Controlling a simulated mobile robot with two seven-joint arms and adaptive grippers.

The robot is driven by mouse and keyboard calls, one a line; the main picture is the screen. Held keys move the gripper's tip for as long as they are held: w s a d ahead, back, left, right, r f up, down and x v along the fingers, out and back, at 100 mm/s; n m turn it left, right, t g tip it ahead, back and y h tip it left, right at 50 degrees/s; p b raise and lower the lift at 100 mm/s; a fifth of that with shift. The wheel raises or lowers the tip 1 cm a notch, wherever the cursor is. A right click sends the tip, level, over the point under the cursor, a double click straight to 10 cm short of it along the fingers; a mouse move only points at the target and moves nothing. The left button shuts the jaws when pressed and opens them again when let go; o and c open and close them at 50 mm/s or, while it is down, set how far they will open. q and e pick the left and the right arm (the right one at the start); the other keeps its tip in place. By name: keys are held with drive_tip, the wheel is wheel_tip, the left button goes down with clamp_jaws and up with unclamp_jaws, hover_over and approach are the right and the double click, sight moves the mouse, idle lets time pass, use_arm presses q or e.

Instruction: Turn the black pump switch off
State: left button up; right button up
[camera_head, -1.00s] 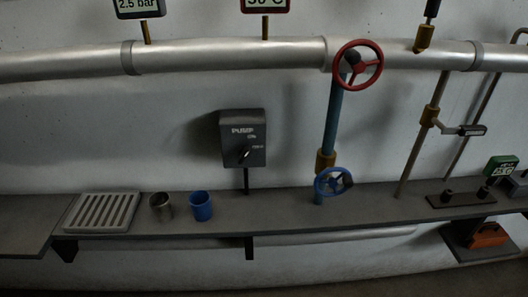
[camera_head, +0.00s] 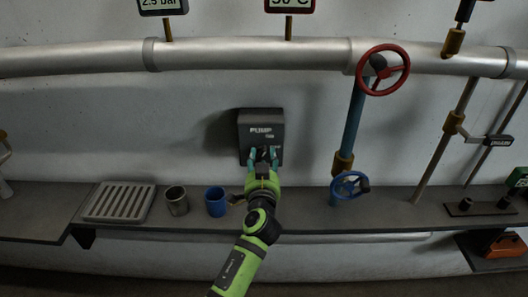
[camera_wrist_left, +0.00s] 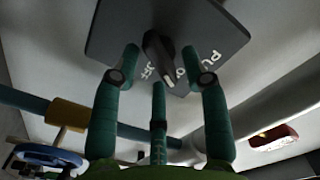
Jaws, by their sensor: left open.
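The dark grey pump box (camera_head: 262,124), lettered PUMP, is on the wall above the shelf. Its black switch knob (camera_wrist_left: 158,47) shows in the left wrist view, with lettering beside it; the head view hides most of it behind my fingers. My left gripper (camera_head: 263,156) is in front of the lower part of the box. In the left wrist view the gripper (camera_wrist_left: 160,65) is open, with a teal fingertip on either side of the knob and a third finger below. I cannot tell whether any finger touches the knob. My right gripper is not in view.
A red handwheel (camera_head: 383,70) and a blue handwheel (camera_head: 350,186) are to the right. A blue cup (camera_head: 215,202), a metal cup (camera_head: 177,201) and a slatted tray (camera_head: 118,202) stand on the shelf (camera_head: 310,215). A thick pipe (camera_head: 260,57) runs above.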

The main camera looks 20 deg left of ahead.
use_arm(q)
drive_tip(key=shift+x, duration=1.1)
clamp_jaws()
